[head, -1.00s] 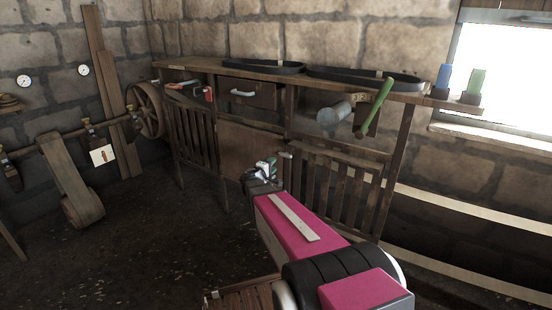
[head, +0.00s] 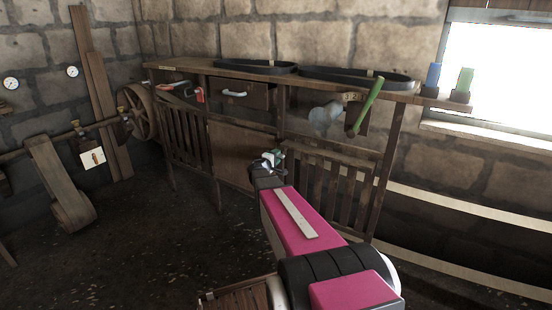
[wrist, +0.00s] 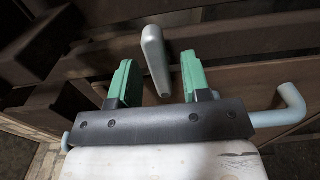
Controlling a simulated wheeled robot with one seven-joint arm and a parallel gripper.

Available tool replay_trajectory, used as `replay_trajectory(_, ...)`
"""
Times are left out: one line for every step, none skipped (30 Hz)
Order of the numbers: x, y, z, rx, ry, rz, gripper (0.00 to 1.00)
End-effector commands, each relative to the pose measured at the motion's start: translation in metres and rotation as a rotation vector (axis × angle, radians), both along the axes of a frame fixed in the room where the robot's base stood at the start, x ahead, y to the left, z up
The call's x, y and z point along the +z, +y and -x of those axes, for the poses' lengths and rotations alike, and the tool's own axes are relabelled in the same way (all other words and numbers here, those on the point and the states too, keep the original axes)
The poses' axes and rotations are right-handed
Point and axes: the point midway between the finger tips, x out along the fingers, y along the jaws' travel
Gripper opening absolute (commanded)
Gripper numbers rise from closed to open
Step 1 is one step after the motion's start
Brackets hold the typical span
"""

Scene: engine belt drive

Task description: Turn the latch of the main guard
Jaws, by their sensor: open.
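My gripper (wrist: 160,84) has two green finger pads and is open. In the wrist view a light grey lever (wrist: 153,60), which looks like the latch, stands upright in the gap between the fingers. It is clear of both pads by a small margin, and I cannot tell its depth between them. In the head view my gripper (head: 272,160) is in front of the bench's lower panels, by the right edge of the plain middle panel (head: 232,155). The latch is hidden there behind my gripper. Which panel is the main guard is unclear.
A bent grey rod (wrist: 291,104) shows at the right of the wrist view. Slatted panels (head: 338,190) flank the middle panel.

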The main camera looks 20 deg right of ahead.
Motion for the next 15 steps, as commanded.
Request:
replay_trajectory(0.0,0.0002,0.0001,0.0,0.0,0.0,0.44)
replay_trajectory(0.0,0.0002,0.0001,0.0,0.0,0.0,0.44)
replay_trajectory(-0.0001,0.0002,0.0002,0.0,0.0,0.0,0.31)
replay_trajectory(-0.0001,0.0002,0.0002,0.0,0.0,0.0,0.21)
replay_trajectory(-0.0001,0.0002,0.0002,0.0,0.0,0.0,0.11)
replay_trajectory(-0.0001,0.0004,0.0002,0.0,0.0,0.0,0.0)
replay_trajectory(-0.0001,0.0003,0.0002,0.0,0.0,0.0,0.0)
replay_trajectory(-0.0001,0.0003,0.0002,0.0,0.0,0.0,0.0)
replay_trajectory(-0.0001,0.0004,0.0002,0.0,0.0,0.0,0.0)
replay_trajectory(-0.0002,0.0003,0.0002,0.0,0.0,0.0,0.0)
replay_trajectory(-0.0001,0.0004,0.0003,0.0,-0.001,-0.001,0.0)
replay_trajectory(-0.0002,0.0004,0.0003,0.0,-0.002,-0.002,0.0)
replay_trajectory(-0.0002,0.0005,0.0002,0.0,-0.004,-0.003,0.0)
replay_trajectory(-0.0002,0.0005,0.0002,0.0,-0.007,-0.006,0.0)
replay_trajectory(-0.0002,0.0004,0.0003,0.0,-0.011,-0.01,0.0)
